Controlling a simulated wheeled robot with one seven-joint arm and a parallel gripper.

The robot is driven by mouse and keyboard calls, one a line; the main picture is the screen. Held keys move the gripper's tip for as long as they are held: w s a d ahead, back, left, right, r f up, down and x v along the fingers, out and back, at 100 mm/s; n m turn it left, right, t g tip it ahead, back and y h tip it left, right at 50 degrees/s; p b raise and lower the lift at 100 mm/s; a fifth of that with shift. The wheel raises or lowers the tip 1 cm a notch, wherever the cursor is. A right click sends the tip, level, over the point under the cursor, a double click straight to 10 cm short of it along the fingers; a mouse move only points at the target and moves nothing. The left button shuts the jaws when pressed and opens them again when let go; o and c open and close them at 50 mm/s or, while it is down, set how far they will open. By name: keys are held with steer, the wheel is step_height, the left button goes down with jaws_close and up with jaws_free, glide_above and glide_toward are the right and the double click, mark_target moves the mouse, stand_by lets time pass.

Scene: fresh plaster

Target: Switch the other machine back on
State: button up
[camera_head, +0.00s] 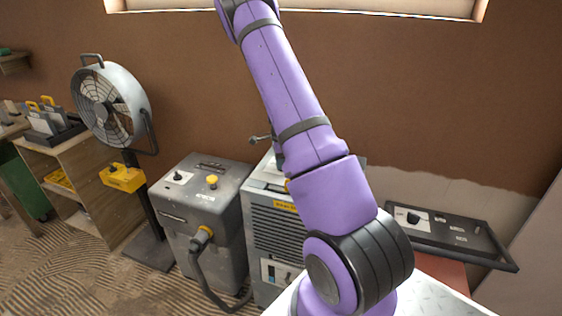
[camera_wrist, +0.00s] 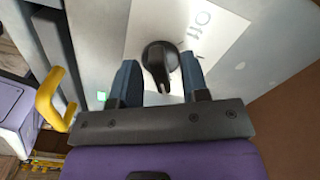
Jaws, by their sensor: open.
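In the wrist view my gripper (camera_wrist: 159,78) is open, one dark finger on each side of a black rotary knob (camera_wrist: 158,55). Whether the fingers touch it I cannot tell. The knob sits on a white plate (camera_wrist: 215,45) marked "Off" on a pale machine top. A small green light (camera_wrist: 101,96) glows to its left. In the head view a grey louvred machine (camera_head: 272,232) stands partly behind my arm, which hides much of its top. To its left is a grey box machine (camera_head: 205,232) with a black knob (camera_head: 178,177) on a white plate. My gripper is not visible there.
A yellow handle (camera_wrist: 50,97) stands left of my gripper. A fan (camera_head: 108,105) on a stand with a yellow box (camera_head: 123,178) is left of the machines. At right lies a dark-framed panel (camera_head: 450,236) with its own knob (camera_head: 413,218). A wooden shelf (camera_head: 85,165) stands far left.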

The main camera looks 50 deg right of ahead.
step_height(320, 180, up, 11)
steer(key=shift+f, duration=0.15)
stand_by(0.4)
stand_by(0.4)
steer(key=s+a+r+n+t+y, duration=0.1)
steer(key=s+a+r+n, duration=0.2)
steer(key=a+r+n, duration=0.55)
steer(key=s+a+r+n+t, duration=0.2)
steer(key=s+a+r+n, duration=0.15)
steer(key=a+r, duration=0.9)
steer(key=s+a+r+n+t, duration=0.1)
steer(key=s+a+r+n, duration=0.2)
steer(key=s+a+n, duration=0.3)
steer(key=s+a+r+n+t+h, duration=0.1)
steer(key=s+a+r+n, duration=0.2)
steer(key=s+a+n, duration=0.4)
steer(key=s, duration=0.6)
steer(key=shift+s+a+n, duration=0.25)
steer(key=shift+a+n, duration=0.05)
steer(key=shift+a, duration=0.1)
